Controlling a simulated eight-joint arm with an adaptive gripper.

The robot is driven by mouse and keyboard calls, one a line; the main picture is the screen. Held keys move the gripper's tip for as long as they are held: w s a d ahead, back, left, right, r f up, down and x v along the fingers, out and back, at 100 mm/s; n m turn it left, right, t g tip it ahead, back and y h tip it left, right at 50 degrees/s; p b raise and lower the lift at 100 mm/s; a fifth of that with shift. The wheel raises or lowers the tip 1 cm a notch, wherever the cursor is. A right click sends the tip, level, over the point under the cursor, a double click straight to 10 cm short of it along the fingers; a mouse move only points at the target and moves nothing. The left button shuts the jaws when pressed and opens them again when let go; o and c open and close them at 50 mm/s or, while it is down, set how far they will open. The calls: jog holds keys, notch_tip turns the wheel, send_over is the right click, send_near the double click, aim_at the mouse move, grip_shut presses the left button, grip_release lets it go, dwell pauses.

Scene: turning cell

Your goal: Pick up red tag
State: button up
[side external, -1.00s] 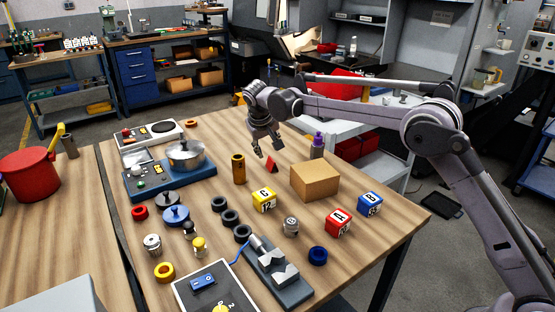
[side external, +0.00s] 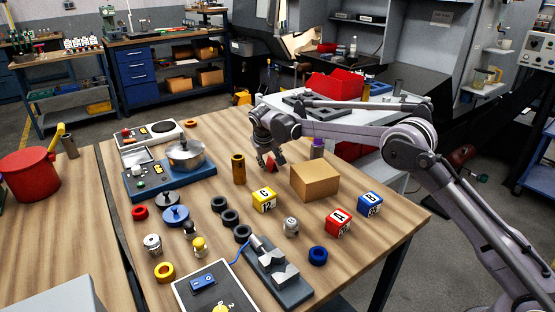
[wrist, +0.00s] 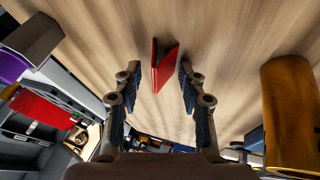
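The red tag (wrist: 165,66) is a small folded red piece standing like a tent on the wooden table. In the wrist view it lies just ahead of and between the two fingers. My gripper (wrist: 158,92) is open, with a finger on each side and a gap to the tag visible on the left. In the side view the gripper (side external: 272,160) is low over the table, and the red tag (side external: 270,164) shows partly behind its fingers. I cannot tell whether the right finger touches the tag.
A brass cylinder (side external: 238,169) stands left of the gripper. A cardboard box (side external: 315,181) and a purple-topped bottle (side external: 317,148) stand to the right. A yellow cube (side external: 264,200) is in front. Bare wood (wrist: 215,45) lies ahead of the tag.

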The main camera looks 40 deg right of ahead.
jog(key=c, duration=0.5)
